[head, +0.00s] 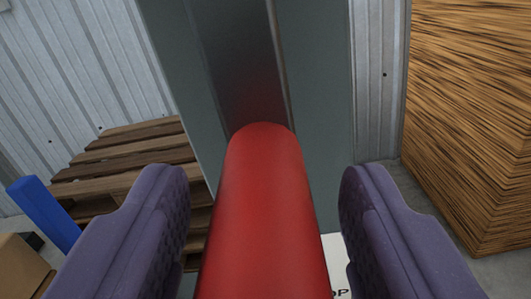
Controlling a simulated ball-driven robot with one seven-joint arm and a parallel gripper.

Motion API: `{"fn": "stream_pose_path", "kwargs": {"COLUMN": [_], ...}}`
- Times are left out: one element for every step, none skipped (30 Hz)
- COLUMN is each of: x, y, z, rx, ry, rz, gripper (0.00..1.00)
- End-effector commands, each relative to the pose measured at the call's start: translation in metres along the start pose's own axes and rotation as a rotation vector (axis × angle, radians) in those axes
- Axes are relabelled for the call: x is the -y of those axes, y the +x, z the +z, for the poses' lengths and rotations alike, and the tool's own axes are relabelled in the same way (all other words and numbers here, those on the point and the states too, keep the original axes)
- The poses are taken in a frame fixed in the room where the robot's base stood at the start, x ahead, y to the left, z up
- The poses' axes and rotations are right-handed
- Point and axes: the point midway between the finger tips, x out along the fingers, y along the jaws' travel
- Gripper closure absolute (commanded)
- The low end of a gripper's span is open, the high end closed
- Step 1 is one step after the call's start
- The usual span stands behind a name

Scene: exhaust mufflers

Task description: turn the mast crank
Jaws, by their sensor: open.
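A thick red cylinder (265,210), which looks like the grip of the mast crank, runs up the middle of the head view and ends in a rounded tip. My gripper (265,190) is open, with one purple padded finger on each side of the red grip. A gap shows between the grip and each finger near the fingertips. A grey upright mast (320,100) with a darker metal strip (240,60) stands behind the grip. The near end of the grip and any crank arm are out of view.
Stacked wooden pallets (130,160) stand at left behind the mast. A blue bar (42,212) and a cardboard box (20,268) are at lower left. A large wood-grained block (470,120) fills the right side. Part of a white lettered sign (338,265) shows below.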

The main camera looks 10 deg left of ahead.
Motion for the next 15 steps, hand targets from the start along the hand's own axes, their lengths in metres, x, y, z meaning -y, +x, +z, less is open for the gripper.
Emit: {"fn": "stream_pose_path", "kwargs": {"x": [0.0002, 0.0002, 0.0001, 0.0000, 0.0000, 0.0000, 0.0000, 0.0000, -0.0001, -0.0001, -0.0001, -0.0001, -0.0001, -0.0001, -0.0001], "y": [0.0032, 0.0042, 0.0050, 0.0053, 0.0054, 0.0053, 0.0052, 0.0052, 0.0052, 0.0052, 0.0051, 0.0051, 0.0051, 0.0051, 0.0051], "z": [-0.0001, -0.0002, -0.0001, -0.0002, -0.0002, -0.0002, -0.0003, -0.0003, -0.0004, -0.0004, -0.0004, -0.0004, -0.0004, -0.0004, -0.0004], "rx": [-0.001, -0.001, 0.000, 0.000, 0.000, 0.001, 0.001, 0.000, 0.000, 0.000, 0.000, 0.000, 0.000, 0.000, 0.000], "ry": [0.000, 0.000, 0.000, 0.000, 0.000, 0.000, 0.000, 0.000, 0.000, 0.000, 0.000, 0.000, 0.000, 0.000, 0.000], "rz": [-0.001, -0.001, 0.000, 0.000, 0.000, 0.000, 0.000, 0.000, 0.000, 0.000, 0.000, 0.000, 0.000, 0.000, 0.000], "gripper": [0.43, 0.43, 0.43, 0.43, 0.43, 0.43, 0.43, 0.43, 0.43, 0.50, 0.57, 0.66, 0.73, 0.80, 0.89]}}
